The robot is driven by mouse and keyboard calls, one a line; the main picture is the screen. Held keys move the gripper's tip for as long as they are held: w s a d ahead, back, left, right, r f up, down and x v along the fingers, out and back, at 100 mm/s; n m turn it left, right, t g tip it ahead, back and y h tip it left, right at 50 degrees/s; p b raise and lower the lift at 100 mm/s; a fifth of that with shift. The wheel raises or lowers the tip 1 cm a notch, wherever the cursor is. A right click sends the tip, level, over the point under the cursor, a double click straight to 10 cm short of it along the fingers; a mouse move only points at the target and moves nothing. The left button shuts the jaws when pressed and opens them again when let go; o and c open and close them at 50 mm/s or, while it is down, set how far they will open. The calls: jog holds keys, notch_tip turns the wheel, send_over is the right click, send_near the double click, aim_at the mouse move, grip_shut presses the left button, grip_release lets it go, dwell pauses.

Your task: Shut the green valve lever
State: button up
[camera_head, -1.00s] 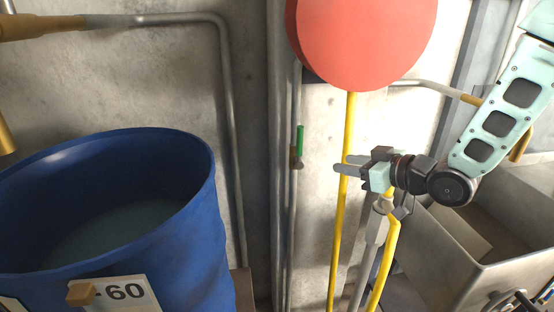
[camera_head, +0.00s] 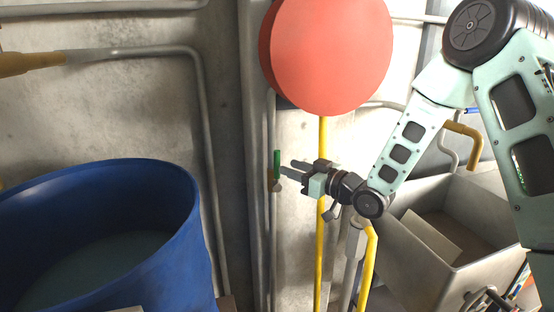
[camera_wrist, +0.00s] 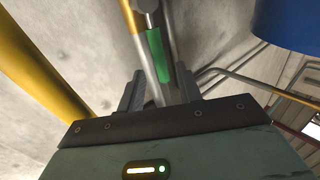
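The green valve lever (camera_head: 277,164) stands upright along a thin vertical pipe on the wall in the head view. It also shows in the wrist view (camera_wrist: 158,57), ahead of the fingers and between their lines. A brass-coloured valve body (camera_wrist: 146,6) is at its end. My gripper (camera_head: 287,168) points left at the lever, with its fingertips close beside it in the head view. The two fingers (camera_wrist: 160,88) are apart with nothing held between them. Whether a fingertip touches the lever cannot be told.
A yellow pipe (camera_head: 322,235) runs vertically behind my wrist and shows large at the left of the wrist view. A red disc (camera_head: 331,55) hangs above. A blue barrel (camera_head: 175,225) stands at the left and a metal bin (camera_head: 475,265) at the right.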

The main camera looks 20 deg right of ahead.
aim_at(277, 163)
jog(key=p+x, duration=0.1)
jog(key=x, duration=0.5)
jog(key=shift+s, duration=0.1)
jog(key=shift+c, duration=0.3)
grip_shut()
